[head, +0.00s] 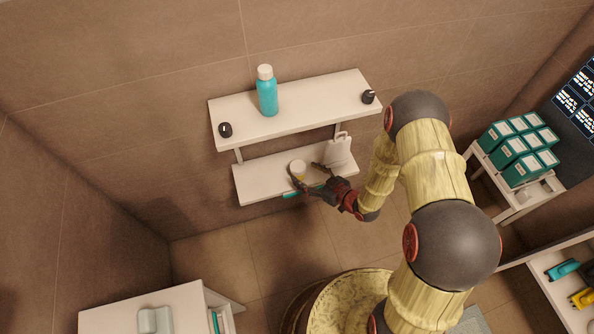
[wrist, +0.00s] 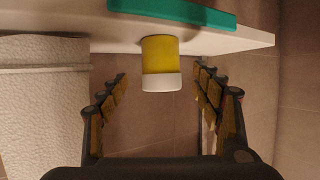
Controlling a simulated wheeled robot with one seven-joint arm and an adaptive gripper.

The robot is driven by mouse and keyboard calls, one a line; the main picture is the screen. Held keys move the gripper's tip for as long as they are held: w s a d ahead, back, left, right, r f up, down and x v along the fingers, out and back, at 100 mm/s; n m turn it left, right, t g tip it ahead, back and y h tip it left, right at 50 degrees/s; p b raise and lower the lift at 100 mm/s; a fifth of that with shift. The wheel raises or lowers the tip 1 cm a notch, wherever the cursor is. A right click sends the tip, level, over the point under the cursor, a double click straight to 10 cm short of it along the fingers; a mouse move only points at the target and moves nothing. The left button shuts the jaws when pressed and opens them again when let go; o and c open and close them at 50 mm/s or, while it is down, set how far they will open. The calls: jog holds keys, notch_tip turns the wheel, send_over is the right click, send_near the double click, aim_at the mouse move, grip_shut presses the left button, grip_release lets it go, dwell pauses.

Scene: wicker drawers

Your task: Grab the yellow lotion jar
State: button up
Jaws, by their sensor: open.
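The yellow lotion jar (wrist: 160,52) has a yellow body and a white lid. In the head view its white lid (head: 297,166) shows on the lower wall shelf (head: 250,185), left of centre. My gripper (head: 303,170) is open at that shelf, with its fingers spread around the jar's place. In the wrist view the jar lies between the two fingers of my gripper (wrist: 161,73), near their tips, with a gap on each side. The fingers do not touch it there. The view appears turned over, with the lid lowest.
A white handled container (head: 339,151) stands close right of the jar. A teal strip (wrist: 175,12) lies along the shelf. The upper shelf (head: 310,105), with a teal bottle (head: 267,95) and two small dark items, is above. Right, a stand holds teal boxes (head: 510,150).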

aim_at(303, 173)
jog(key=b+x, duration=0.1)
jog(key=x, duration=0.1)
jog(key=b+x, duration=0.1)
jog(key=x, duration=0.2)
jog(key=shift+s+a+f, duration=0.1)
jog(key=shift+f, duration=0.3)
jog(key=shift+r, duration=0.1)
jog(key=c, duration=0.4)
jog(key=c, duration=1)
jog(key=shift+o, duration=0.2)
